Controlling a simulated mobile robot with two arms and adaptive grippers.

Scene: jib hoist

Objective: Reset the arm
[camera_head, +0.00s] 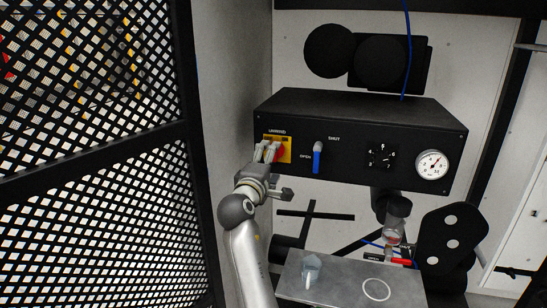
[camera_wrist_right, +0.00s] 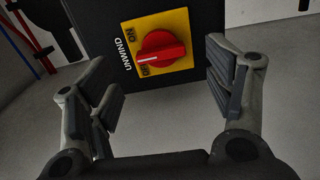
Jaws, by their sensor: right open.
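A red rotary switch (camera_head: 277,154) on a yellow plate (camera_head: 287,144) marked UNWIND sits at the left end of a black control box (camera_head: 355,112). In the right wrist view the red knob (camera_wrist_right: 160,52) faces me, with a white line on its left part; ON and OFF labels are beside it. My right gripper (camera_head: 268,153) is in front of the switch. In the wrist view its fingers (camera_wrist_right: 165,82) are spread wide, one on each side of the knob, with nothing between them. Contact with the knob is not visible. My left gripper is out of view.
The box also carries a blue lever (camera_head: 317,160) hanging down, a black dial (camera_head: 380,156) and a round gauge (camera_head: 432,165). A black mesh panel (camera_head: 90,220) stands at left, beside a grey wall (camera_head: 230,80).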

